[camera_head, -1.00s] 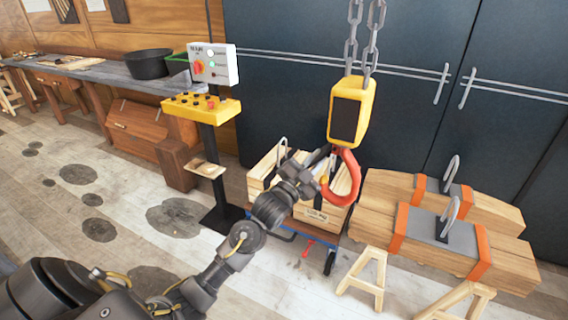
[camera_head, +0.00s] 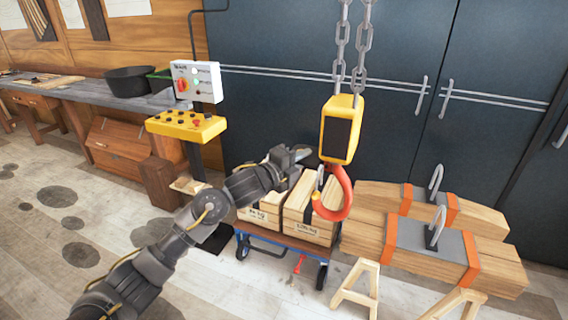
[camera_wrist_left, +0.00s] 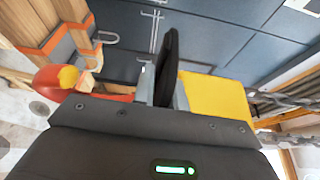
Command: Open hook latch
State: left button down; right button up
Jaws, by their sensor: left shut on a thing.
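The yellow hook block (camera_head: 342,130) hangs on chains, with the red-orange hook (camera_head: 343,195) below it. My left gripper (camera_head: 298,154) reaches from the left to the top of the hook's opening, just below and left of the block. My right gripper is out of view.
Wooden crates (camera_head: 306,222) stand on a blue cart (camera_head: 270,240) behind the hook. Strapped timber (camera_head: 365,235) with metal loops lies on trestles at right. A yellow control panel (camera_head: 187,126) stands at left. Dark cabinets (camera_head: 270,105) close off the back.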

pick_arm(q)
jog(key=shift+d+r+m, duration=0.2)
jog(key=shift+r+m, duration=0.5)
jog(key=shift+r, duration=0.05)
jog(key=shift+s+d+r+m+y, duration=0.15)
jog(key=shift+r+m+y, duration=0.35)
jog(key=shift+m, duration=0.2)
jog(key=c, duration=1.5)
grip_release()
jog(key=shift+s, duration=0.1)
jog(key=shift+c, duration=0.2)
jog(key=shift+g, duration=0.3)
jog(key=shift+f, duration=0.1)
